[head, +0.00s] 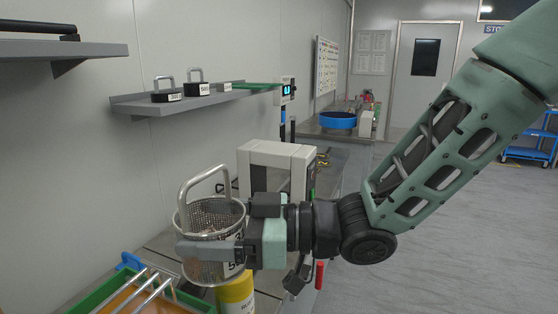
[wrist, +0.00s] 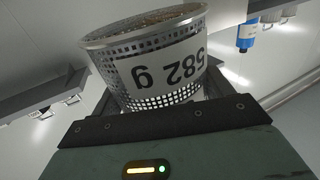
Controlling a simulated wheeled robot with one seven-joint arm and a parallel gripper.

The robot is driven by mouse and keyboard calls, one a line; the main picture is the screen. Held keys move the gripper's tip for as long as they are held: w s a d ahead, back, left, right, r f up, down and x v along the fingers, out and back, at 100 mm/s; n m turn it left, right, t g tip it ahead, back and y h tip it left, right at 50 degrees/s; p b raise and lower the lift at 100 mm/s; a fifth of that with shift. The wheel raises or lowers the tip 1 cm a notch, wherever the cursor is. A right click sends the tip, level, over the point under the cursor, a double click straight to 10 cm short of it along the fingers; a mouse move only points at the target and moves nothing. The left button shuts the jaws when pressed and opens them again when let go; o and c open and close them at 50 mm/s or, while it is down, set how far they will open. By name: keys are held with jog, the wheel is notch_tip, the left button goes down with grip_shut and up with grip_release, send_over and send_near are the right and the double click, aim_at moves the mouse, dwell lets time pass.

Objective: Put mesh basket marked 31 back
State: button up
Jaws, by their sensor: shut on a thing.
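A round wire mesh basket (head: 208,217) with a tall looped metal handle is held roughly upright over the bench. My gripper (head: 215,250) is shut on it, with a grey finger across its near side. Something brownish shows inside through the mesh. The basket (wrist: 150,60) fills the upper middle of the wrist view, with a white label reading "582 g" upside down.
A yellow cylinder (head: 235,294) stands below the basket. A green-edged tray (head: 100,291) with metal bars lies at lower left. A grey-white machine (head: 272,156) stands behind.

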jog(key=w+d+f+m+t+h, duration=0.25)
jog(key=w+d+f+t, duration=0.35)
jog(key=d+f, duration=0.45)
jog(key=w+d+f+m+t+h, duration=0.1)
jog(key=w+d+f+m+t, duration=0.3)
jog(key=w+d+f, duration=0.55)
jog(key=s+d+f+m+t+h, duration=0.3)
jog(key=d+f+h, duration=0.4)
jog(key=d, duration=0.4)
jog(key=s+d+f+m+t+h, duration=0.4)
jog(key=s+d+f+m+h, duration=0.1)
jog(key=d+f+m+h, duration=0.2)
jog(key=d+f+m, duration=0.1)
jog(key=d+f, duration=0.1)
jog(key=d, duration=0.1)
jog(key=shift+d, duration=0.35)
jog(key=shift+f+h, duration=0.1)
jog(key=shift+h, duration=0.15)
jog(key=shift+w, duration=0.1)
